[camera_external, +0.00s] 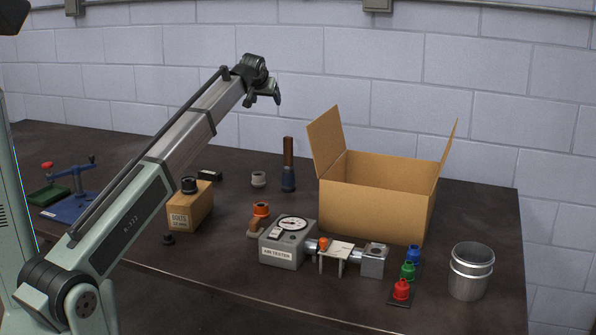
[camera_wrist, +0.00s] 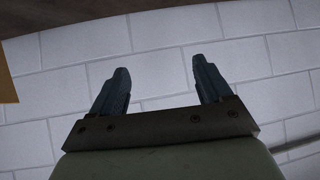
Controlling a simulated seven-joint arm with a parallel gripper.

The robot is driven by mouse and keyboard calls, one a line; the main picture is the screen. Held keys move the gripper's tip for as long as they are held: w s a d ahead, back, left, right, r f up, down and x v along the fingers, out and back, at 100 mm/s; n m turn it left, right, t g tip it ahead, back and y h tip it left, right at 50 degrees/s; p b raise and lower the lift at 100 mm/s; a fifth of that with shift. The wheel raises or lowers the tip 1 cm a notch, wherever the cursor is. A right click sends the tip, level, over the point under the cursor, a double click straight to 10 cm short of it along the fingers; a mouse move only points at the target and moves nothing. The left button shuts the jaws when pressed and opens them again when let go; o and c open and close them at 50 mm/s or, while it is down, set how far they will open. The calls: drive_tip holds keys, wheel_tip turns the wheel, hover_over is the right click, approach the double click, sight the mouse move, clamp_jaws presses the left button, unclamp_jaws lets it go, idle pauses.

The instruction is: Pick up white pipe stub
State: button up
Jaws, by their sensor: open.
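An open cardboard box (camera_external: 375,205) stands to the right. A closed bolts box (camera_external: 190,208), an air tester (camera_external: 288,245), an orange elbow (camera_external: 259,218) and a metal can (camera_external: 470,270) also stand on the table (camera_external: 130,160).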

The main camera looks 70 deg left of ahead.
drive_tip(key=a+f+n+g+h, duration=0.2)
drive_tip(key=a+f+n+h, duration=0.15)
drive_tip(key=f, duration=0.45)
drive_tip(key=n+g+h, duration=0.3)
drive_tip(key=n+h, duration=0.2)
drive_tip(key=n, duration=0.2)
hover_over(258, 175)
drive_tip(key=shift+y, duration=0.25)
wheel_tip(258, 175, down, 16)
drive_tip(key=shift+f, duration=0.25)
drive_tip(key=shift+a+f, duration=0.15)
drive_tip(key=shift+f, duration=1.35)
drive_tip(key=shift+a+f, duration=0.1)
drive_tip(key=shift+f, duration=1.35)
drive_tip(key=shift+c, duration=0.3)
drive_tip(key=c, duration=1)
drive_tip(key=shift+r, duration=0.2)
